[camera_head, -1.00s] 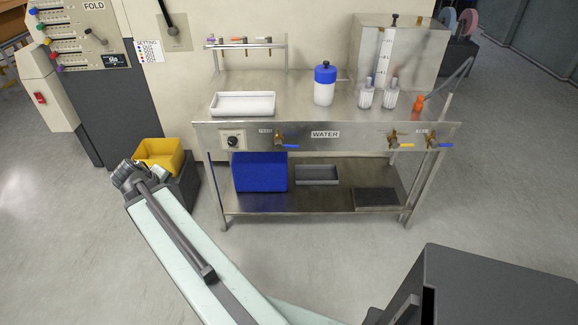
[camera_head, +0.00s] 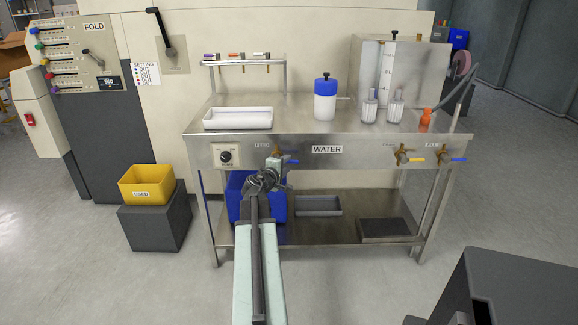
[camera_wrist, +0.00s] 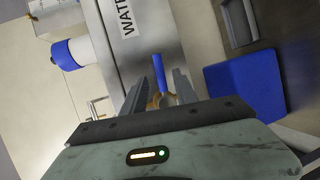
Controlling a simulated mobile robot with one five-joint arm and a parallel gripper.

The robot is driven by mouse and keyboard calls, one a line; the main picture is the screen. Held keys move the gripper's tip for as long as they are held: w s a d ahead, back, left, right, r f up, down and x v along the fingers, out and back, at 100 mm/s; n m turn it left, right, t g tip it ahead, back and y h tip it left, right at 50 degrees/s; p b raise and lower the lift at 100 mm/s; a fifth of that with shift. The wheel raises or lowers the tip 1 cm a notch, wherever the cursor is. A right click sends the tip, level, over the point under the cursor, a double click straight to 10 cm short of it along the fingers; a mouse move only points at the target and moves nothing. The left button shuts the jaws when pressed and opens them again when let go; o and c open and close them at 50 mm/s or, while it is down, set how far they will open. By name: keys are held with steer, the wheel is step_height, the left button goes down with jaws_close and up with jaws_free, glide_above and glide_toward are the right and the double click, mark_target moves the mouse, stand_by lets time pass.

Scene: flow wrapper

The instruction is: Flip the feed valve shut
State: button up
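The feed valve is a brass valve (camera_head: 277,152) with a blue lever handle (camera_head: 292,161) on the bench's front panel, left of the WATER label. The lever points right, along the panel. My gripper (camera_head: 273,165) is in front of this valve and hides part of it. In the wrist view my gripper (camera_wrist: 167,88) is open, its two fingers apart. The blue handle (camera_wrist: 160,72) and brass body (camera_wrist: 164,100) show in the gap between the fingers. I cannot tell whether a finger touches them.
A yellow-handled valve (camera_head: 403,155) and another blue-handled valve (camera_head: 443,156) are at the panel's right. A control knob (camera_head: 226,157) is left of the feed valve. A blue container (camera_head: 236,190) stands below, on the lower shelf (camera_head: 330,231). Open floor lies in front.

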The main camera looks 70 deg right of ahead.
mark_target(289, 162)
steer(key=x, duration=0.4)
steer(key=shift+d+f+b, duration=0.15)
steer(key=shift+d+b, duration=0.2)
steer(key=shift+d, duration=0.05)
jaws_close()
stand_by(1.0)
